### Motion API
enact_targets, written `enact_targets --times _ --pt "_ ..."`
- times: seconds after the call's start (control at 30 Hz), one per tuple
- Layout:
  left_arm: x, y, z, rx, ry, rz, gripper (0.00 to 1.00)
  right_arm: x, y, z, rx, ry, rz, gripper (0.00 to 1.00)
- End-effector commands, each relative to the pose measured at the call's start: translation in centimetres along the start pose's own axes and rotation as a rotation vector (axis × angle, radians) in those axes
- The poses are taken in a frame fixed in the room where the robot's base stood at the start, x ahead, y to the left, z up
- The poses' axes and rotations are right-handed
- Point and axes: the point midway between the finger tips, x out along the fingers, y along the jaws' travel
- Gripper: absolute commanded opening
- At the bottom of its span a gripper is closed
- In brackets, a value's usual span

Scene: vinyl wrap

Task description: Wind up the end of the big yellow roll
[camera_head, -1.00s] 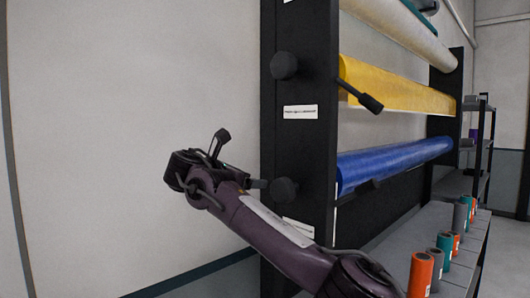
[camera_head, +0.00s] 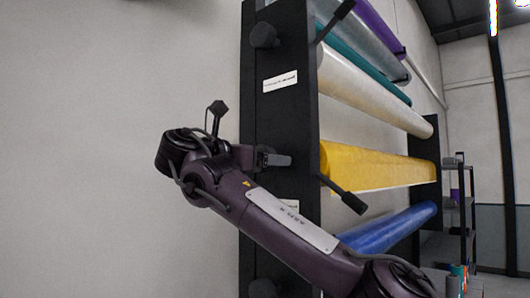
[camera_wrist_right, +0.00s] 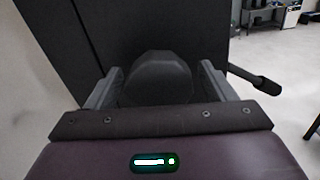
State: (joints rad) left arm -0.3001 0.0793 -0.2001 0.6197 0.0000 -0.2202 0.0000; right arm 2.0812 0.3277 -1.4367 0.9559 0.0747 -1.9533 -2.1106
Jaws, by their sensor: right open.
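The big yellow roll (camera_head: 385,166) lies across the black rack, with a loose lower edge of wrap along its underside. A black knob (camera_wrist_right: 158,80) on the rack's side, level with the yellow roll, stands between the fingers of my right gripper (camera_head: 270,158) in the right wrist view (camera_wrist_right: 160,70). The fingers are open on both sides of it; I cannot tell whether they touch it. In the head view the gripper hides this knob. A black handle (camera_head: 345,196) sticks out in front of the yellow roll and also shows in the wrist view (camera_wrist_right: 256,80). My left gripper is not seen.
The black rack side (camera_head: 285,120) bears another knob above (camera_head: 265,36) and one below (camera_head: 262,288). A white roll (camera_head: 370,88) lies above the yellow one and a blue roll (camera_head: 390,230) below. A shelf (camera_head: 458,215) stands behind. Left of the rack is bare wall.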

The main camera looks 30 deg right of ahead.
Motion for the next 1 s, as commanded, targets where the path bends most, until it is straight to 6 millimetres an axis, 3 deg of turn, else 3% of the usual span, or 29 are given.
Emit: enact_targets --times 0.37,0.7,1.0 --pt "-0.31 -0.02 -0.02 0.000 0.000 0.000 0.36 0.67 0.04 -0.07 0.000 -0.001 0.002 0.75" --pt "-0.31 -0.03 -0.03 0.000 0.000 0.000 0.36 0.67 0.03 -0.05 0.000 -0.001 0.002 0.33" --pt "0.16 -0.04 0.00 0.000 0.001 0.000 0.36 0.65 0.02 -0.17 0.044 0.002 0.002 0.33"
